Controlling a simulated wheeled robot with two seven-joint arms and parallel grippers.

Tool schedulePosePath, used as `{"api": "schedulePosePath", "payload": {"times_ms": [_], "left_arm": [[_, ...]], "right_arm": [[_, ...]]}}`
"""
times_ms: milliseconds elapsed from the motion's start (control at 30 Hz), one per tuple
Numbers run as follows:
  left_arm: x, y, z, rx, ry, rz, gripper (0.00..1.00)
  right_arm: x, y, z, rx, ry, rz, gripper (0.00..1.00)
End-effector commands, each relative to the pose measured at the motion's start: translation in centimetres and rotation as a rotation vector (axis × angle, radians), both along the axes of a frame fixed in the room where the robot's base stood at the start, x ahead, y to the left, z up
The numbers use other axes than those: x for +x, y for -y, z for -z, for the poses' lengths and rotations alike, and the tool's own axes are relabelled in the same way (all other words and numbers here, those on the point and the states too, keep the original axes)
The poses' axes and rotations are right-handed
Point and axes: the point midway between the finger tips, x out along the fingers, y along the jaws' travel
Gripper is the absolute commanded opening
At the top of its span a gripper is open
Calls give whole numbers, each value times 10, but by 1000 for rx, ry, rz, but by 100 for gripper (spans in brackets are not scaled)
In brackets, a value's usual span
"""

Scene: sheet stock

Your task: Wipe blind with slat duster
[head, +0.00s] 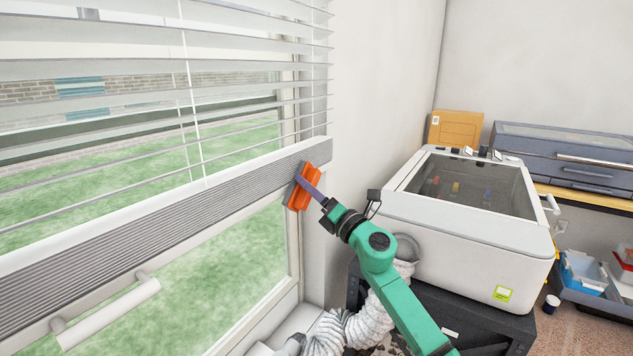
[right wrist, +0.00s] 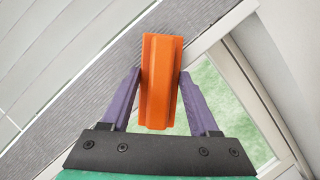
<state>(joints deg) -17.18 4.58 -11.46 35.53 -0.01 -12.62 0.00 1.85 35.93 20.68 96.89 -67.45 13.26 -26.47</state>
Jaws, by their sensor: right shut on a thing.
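The blind (head: 150,75) hangs over the window, with open slats above and a stacked grey bundle of slats (head: 120,240) at its bottom. My right gripper (head: 312,190) is shut on the orange slat duster (head: 303,187). In the right wrist view, the duster (right wrist: 160,80) stands between the two purple fingers of the gripper (right wrist: 161,95). The duster is at the right end of the stacked slats, close to them; whether it touches them I cannot tell. My left gripper is not in view.
A white machine with a clear lid (head: 470,190) stands at the right on a dark stand. A ribbed white hose (head: 350,325) lies below my right arm. A white handle (head: 105,315) sticks out from the window at lower left. A cardboard box (head: 455,128) is behind the machine.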

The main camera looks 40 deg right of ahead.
Motion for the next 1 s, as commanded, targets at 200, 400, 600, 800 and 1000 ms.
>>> {"api": "schedulePosePath", "payload": {"times_ms": [200,400,600,800,1000], "left_arm": [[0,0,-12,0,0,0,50],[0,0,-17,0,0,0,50],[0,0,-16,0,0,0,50],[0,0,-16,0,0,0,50],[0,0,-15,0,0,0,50]], "right_arm": [[-6,-19,-2,0,-1,-1,7],[-10,-33,-1,1,0,0,7],[-10,-33,0,0,1,1,7],[-12,-33,0,0,1,1,7],[-29,-28,1,0,-2,1,7]]}}
